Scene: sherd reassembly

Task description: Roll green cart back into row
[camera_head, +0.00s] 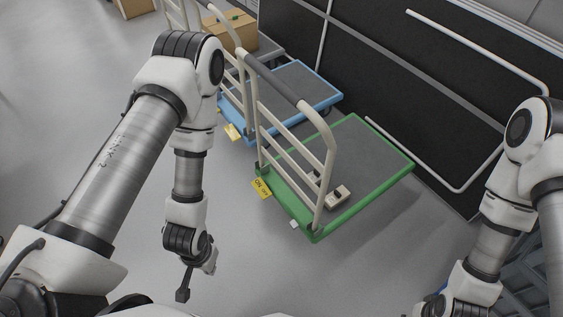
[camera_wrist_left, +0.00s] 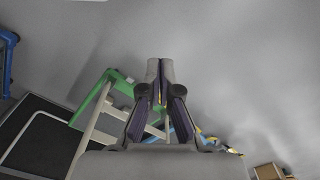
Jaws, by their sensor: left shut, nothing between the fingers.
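The green cart (camera_head: 391,181) stands on the grey floor in the middle right of the head view, with a grey deck, green rim and beige push handle (camera_head: 329,150) on its near left side.
A blue cart (camera_head: 321,89) stands just behind the green one, and another cart with a cardboard box (camera_head: 232,32) is beyond it. A dark wall with white rails (camera_head: 400,135) runs along the right. The floor (camera_head: 120,140) at the left and front is clear.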

